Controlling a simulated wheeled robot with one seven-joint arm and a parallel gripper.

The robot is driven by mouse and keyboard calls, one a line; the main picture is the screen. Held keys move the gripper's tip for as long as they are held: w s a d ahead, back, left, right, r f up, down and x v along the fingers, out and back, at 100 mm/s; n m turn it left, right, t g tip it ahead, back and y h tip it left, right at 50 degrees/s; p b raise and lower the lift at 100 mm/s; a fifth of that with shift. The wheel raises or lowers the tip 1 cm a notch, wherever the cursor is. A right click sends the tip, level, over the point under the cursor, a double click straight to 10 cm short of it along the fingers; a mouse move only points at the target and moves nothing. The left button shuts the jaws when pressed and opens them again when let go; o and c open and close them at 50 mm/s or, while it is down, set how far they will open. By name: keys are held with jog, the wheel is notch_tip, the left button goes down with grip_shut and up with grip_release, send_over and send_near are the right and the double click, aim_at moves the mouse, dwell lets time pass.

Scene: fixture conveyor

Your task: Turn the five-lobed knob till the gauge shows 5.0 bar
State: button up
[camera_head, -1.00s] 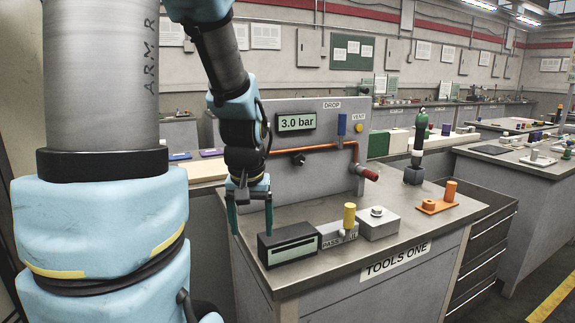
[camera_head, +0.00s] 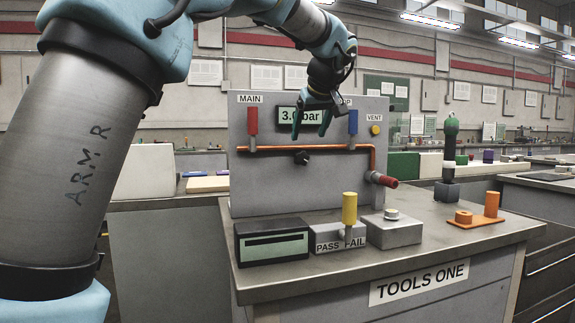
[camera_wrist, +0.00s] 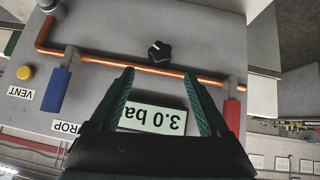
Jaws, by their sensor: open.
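The black lobed knob (camera_head: 302,157) sits on the grey upright panel (camera_head: 262,185), just below the copper pipe. It also shows in the wrist view (camera_wrist: 159,51), beyond my fingertips. The gauge (camera_head: 288,115) is a green display above the pipe, partly covered by my gripper in the head view; in the wrist view it appears upside down (camera_wrist: 155,117) and reads 3.0 bar. My gripper (camera_head: 311,138) is open and empty in front of the panel, above the knob and apart from it. Its two green fingers also show in the wrist view (camera_wrist: 159,72).
A red MAIN handle (camera_head: 253,121) and a blue DROP handle (camera_head: 353,121) flank the gauge. A yellow VENT button (camera_head: 376,130) is at right. A red-ended pipe outlet (camera_head: 384,181) sticks out. A black box (camera_head: 271,242) and yellow lever (camera_head: 349,208) stand on the bench.

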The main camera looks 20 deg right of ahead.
aim_at(302, 155)
jog(key=x, duration=1)
grip_shut()
dwell(0.4)
